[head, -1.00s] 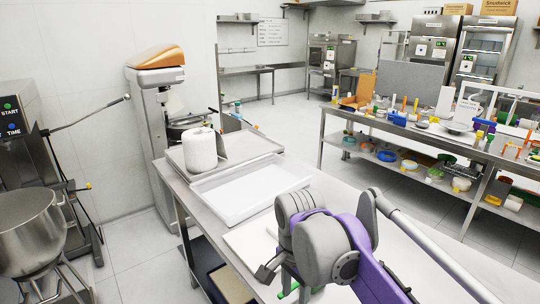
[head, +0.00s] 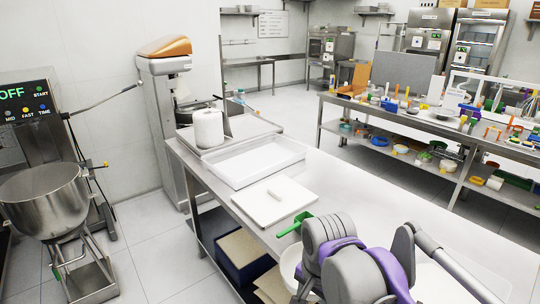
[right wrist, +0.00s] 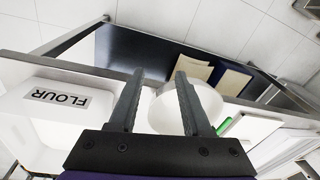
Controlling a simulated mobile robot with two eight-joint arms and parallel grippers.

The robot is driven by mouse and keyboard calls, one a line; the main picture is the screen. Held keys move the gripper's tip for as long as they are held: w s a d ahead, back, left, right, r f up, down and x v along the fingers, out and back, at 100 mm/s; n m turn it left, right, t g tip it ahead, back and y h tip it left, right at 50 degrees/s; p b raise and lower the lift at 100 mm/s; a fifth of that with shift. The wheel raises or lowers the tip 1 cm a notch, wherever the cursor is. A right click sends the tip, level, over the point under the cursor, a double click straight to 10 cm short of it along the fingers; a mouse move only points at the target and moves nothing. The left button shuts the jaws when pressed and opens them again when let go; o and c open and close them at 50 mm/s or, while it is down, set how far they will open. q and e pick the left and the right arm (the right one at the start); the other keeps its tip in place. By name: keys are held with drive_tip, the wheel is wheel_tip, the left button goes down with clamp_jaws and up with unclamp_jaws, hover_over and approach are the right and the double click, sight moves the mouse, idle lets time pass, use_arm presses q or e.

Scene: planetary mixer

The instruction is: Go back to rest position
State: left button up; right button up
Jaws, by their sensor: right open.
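My right arm (head: 355,265) comes in at the lower right of the head view, over the near steel table; its fingers are hidden there. In the right wrist view my right gripper (right wrist: 155,78) is open and empty. A white round bowl (right wrist: 205,102) lies beyond its fingers, and a white container marked FLOUR (right wrist: 58,98) is to the left. The planetary mixer (head: 28,108) stands at the left of the head view, with its steel bowl (head: 45,200) in front. My left gripper is in no view.
A cluttered bench (head: 400,115) stands at the right. The floor (head: 140,250) left of the table is clear.

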drive_tip(key=s+d+f+n+t, duration=0.3)
drive_tip(key=s+d+f+n, duration=0.4)
drive_tip(key=s+f, duration=0.3)
wheel_tip(320, 180, down, 3)
drive_tip(key=shift+s+d+r+t, duration=0.1)
drive_tip(key=shift+s+d+t, duration=0.25)
drive_tip(key=shift+d, duration=0.5)
